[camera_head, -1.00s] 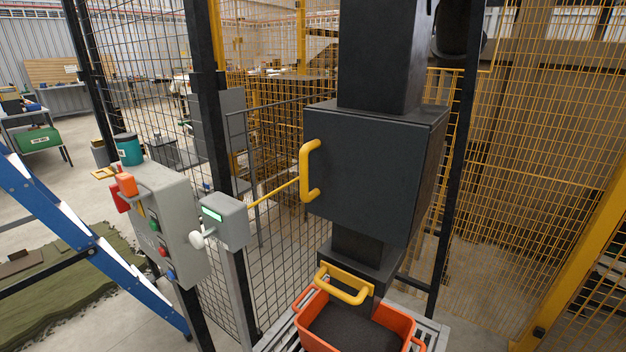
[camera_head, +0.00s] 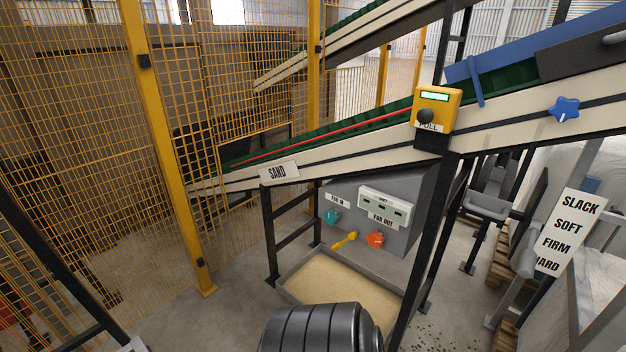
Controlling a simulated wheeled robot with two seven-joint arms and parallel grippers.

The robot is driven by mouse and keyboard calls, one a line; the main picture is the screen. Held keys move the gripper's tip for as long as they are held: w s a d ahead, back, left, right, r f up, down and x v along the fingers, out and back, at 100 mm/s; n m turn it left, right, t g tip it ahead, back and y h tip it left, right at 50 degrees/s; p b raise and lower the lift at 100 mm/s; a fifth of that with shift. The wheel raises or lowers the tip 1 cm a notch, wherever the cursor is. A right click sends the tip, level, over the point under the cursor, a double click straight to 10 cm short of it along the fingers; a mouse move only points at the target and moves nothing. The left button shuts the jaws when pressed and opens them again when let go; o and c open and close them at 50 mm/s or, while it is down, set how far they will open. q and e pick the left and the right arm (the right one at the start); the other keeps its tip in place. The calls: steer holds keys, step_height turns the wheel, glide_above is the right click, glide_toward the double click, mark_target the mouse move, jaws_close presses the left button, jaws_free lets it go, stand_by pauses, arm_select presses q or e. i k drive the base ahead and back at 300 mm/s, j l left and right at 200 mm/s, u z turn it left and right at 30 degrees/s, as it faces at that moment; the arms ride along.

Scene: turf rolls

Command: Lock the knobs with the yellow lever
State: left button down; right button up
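A grey panel (camera_head: 405,187) stands below the sloping conveyor in the head view. It carries a teal knob (camera_head: 331,216) at the left and an orange knob (camera_head: 375,239) to the right and lower. The yellow lever (camera_head: 345,240) sits between and below them, slanted with its right end higher. White labels stand above the two knobs; their print is small. A blue star-shaped knob (camera_head: 565,110) with a white mark is on the conveyor's side at the right. Neither gripper is in view.
A shallow sand tray (camera_head: 290,284) lies under the panel. A dark ribbed rounded thing (camera_head: 320,330) fills the bottom centre in front of it. Black conveyor legs flank the panel. A yellow box with a PULL knob (camera_head: 436,108) hangs above. Yellow mesh fencing (camera_head: 80,150) closes the left.

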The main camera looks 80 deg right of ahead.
mark_target(341, 244)
steer(key=z, duration=3.35)
steer(key=i+z, duration=0.15)
steer(key=z, duration=0.8)
steer(key=i+z, duration=0.15)
steer(key=z, duration=0.35)
steer(key=i+j+z, duration=0.1)
steer(key=z, duration=0.3)
steer(key=j+z, duration=0.35)
steer(key=j+u, duration=0.65)
steer(key=j, duration=0.25)
steer(key=j+u, duration=0.35)
steer(key=k+j, duration=0.1)
steer(key=j, duration=1.2)
steer(key=k+j, duration=0.15)
steer(key=j, duration=0.45)
steer(key=k+j, duration=0.1)
steer(key=j, duration=0.55)
steer(key=j+z, duration=0.25)
steer(key=k+j, duration=0.05)
